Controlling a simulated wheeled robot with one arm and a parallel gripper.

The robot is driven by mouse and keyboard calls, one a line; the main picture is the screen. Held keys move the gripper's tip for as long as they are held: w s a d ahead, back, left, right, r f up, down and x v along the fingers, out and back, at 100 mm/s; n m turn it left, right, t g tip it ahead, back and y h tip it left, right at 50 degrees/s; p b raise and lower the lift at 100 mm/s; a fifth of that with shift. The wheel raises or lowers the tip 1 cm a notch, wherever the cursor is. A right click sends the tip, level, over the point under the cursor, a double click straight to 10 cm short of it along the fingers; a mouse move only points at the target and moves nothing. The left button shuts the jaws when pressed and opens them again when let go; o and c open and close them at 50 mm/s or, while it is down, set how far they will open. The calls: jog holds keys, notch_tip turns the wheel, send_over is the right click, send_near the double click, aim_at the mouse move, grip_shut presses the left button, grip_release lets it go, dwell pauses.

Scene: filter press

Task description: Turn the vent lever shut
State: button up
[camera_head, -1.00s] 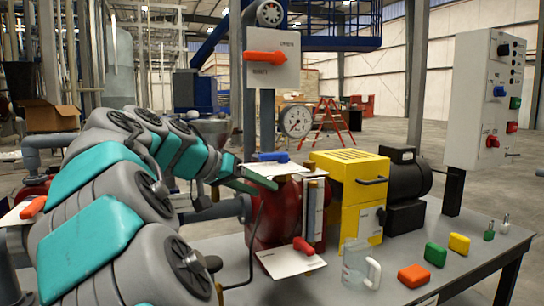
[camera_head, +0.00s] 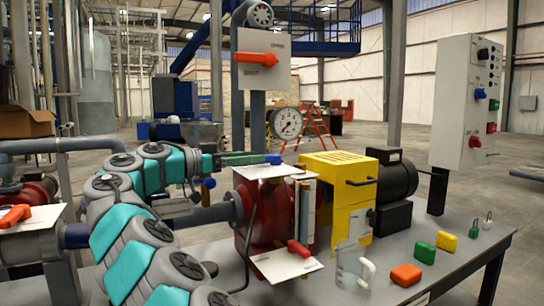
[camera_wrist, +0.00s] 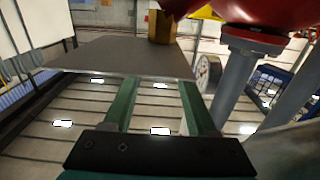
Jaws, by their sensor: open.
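Several levers show in the head view. No legible label tells me which is the vent lever. A blue lever (camera_head: 273,158) sits at the back edge of a white plate (camera_head: 268,171) on top of the red pump body (camera_head: 258,213). An orange lever (camera_head: 255,58) lies across an upright plate marked OPEN and SHUT. A red lever (camera_head: 299,248) is on a lower white plate. My gripper (camera_head: 260,158) has its green fingers just left of the blue lever; I cannot tell whether they touch it. In the wrist view my gripper (camera_wrist: 158,84) is open, with a grey plate (camera_wrist: 110,57) just beyond its fingertips.
Another orange lever (camera_head: 14,216) is at far left. A pressure gauge (camera_head: 287,122) stands behind the pump. A yellow box (camera_head: 340,200), black motor (camera_head: 397,178) and clear jug (camera_head: 350,268) are to the right. The wrist view shows a brass fitting (camera_wrist: 162,27) and a grey pipe (camera_wrist: 236,85).

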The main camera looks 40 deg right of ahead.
aim_at(271, 155)
jog(key=x, duration=0.6)
jog(key=shift+d, duration=0.35)
grip_shut()
